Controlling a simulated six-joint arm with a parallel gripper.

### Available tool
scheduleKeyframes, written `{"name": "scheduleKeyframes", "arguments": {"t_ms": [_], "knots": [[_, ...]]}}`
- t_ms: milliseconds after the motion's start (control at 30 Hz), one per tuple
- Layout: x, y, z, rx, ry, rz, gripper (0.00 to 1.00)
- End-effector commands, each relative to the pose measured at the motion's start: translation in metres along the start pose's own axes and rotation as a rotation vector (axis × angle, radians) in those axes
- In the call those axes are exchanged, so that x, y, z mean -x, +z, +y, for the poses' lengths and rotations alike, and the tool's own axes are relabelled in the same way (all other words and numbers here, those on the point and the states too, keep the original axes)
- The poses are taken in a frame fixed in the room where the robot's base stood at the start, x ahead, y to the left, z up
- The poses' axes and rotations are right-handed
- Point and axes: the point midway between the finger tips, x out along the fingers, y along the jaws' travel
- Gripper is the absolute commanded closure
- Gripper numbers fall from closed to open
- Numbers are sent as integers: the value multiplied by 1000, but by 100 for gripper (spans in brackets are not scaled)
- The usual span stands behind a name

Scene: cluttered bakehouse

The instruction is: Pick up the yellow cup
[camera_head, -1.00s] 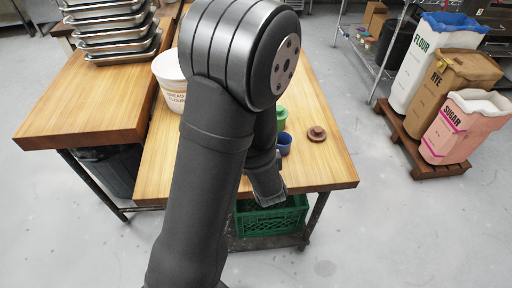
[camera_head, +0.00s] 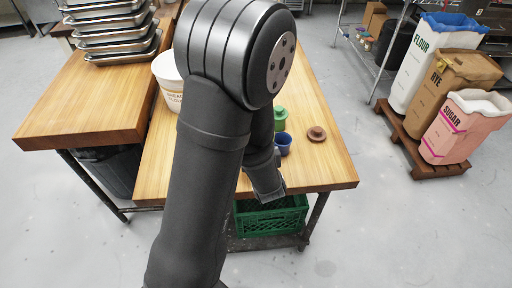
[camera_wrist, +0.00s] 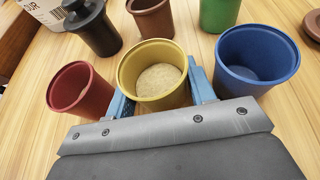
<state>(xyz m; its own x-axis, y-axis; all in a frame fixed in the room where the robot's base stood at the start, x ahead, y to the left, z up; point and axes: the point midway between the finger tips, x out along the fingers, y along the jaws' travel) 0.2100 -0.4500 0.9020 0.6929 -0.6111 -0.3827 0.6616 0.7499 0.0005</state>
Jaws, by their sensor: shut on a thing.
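The yellow cup (camera_wrist: 157,98) stands upright in the wrist view and has a pale, grainy filling inside. My gripper (camera_wrist: 160,93) is shut on it, with a blue finger on its left side and another on its right. I cannot tell whether the cup's base touches the wooden table (camera_wrist: 24,121). In the head view my arm hides the yellow cup, and the gripper's fingers do not show there.
A red cup (camera_wrist: 80,91) stands close on the left and a blue cup (camera_wrist: 255,58) on the right. Behind are a black object (camera_wrist: 95,29), a brown cup (camera_wrist: 152,19) and a green cup (camera_wrist: 218,12). A brown lidded piece (camera_head: 317,134) lies on the table's right.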

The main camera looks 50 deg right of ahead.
Motion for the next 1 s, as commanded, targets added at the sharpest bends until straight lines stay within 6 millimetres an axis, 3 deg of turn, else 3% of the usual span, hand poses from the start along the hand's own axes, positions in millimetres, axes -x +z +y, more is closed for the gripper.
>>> {"name": "scheduleKeyframes", "arguments": {"t_ms": [333, 1000], "knots": [[14, 35, 0, 4, -1, -4, 74], [111, 56, -58, 2, -5, -1, 74]]}}
